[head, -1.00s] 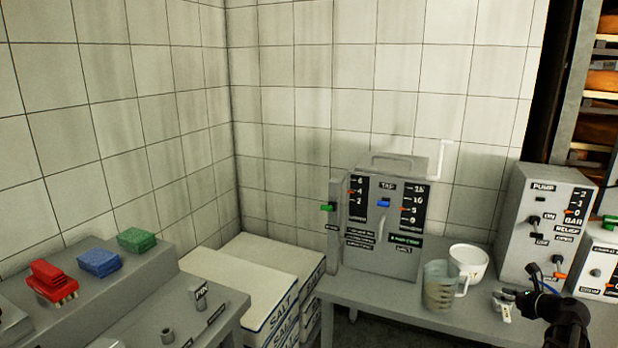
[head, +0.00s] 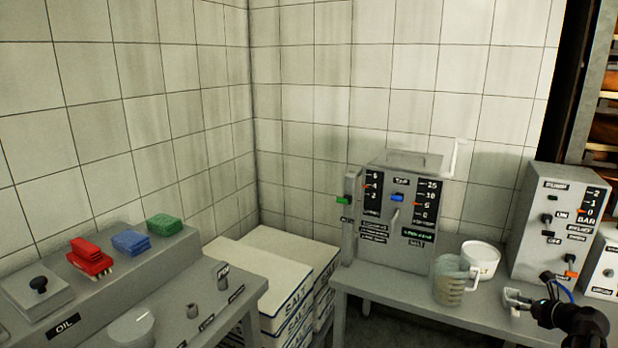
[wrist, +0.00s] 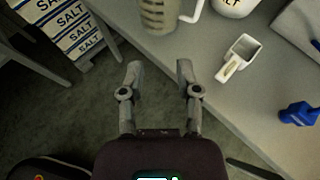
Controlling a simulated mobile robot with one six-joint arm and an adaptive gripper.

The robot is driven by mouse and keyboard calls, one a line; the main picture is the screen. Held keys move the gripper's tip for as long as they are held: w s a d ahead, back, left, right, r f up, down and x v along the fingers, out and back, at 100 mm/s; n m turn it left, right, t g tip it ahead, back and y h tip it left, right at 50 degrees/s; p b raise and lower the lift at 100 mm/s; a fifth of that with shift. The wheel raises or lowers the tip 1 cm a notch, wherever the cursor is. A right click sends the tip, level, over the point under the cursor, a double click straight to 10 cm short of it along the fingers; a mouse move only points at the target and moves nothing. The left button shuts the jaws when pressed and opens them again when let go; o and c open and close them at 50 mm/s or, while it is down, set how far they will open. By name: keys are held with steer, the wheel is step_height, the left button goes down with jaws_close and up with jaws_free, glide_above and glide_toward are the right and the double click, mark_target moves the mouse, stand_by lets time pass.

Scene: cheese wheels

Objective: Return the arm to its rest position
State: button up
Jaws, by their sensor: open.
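My arm (head: 572,318) shows at the lower right of the head view, in front of the right bench. My gripper (wrist: 158,78) is in the wrist view with its two fingers spread apart and nothing between them. The fingers point toward the front edge of the bench, over the dark floor. In the head view the fingertips are not clearly visible.
On the right bench (head: 400,297) stand a clear measuring jug (head: 452,285), a white tub (head: 482,260), a small white scoop (wrist: 240,56), a tap unit (head: 405,215) and a pump unit (head: 560,225). SALT boxes (head: 285,290) stand left of it. Floor shows below my gripper.

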steer(key=w+a+f+n+g+y, duration=0.1)
steer(key=w+a+f+n+g, duration=0.15)
steer(key=a+n, duration=0.8)
steer(key=w+a+f+n+g+y, duration=0.1)
steer(key=a+f+n+g, duration=0.35)
steer(key=a, duration=1.15)
steer(key=s+a+f+n+g+h, duration=0.25)
steer(key=s+a+n, duration=0.25)
steer(key=a+n, duration=0.45)
steer(key=s+a+f+n+g+h, duration=0.1)
steer(key=s+a+n+g+h, duration=0.3)
steer(key=a+n, duration=0.6)
step_height(320, 180, up, 17)
steer(key=s+m+y+p, duration=0.1)
steer(key=p, duration=1.6)
steer(key=shift+a+t+y, duration=0.2)
steer(key=shift+t+y, duration=0.15)
steer(key=shift+f+m, duration=0.1)
steer(key=shift+m, duration=0.15)
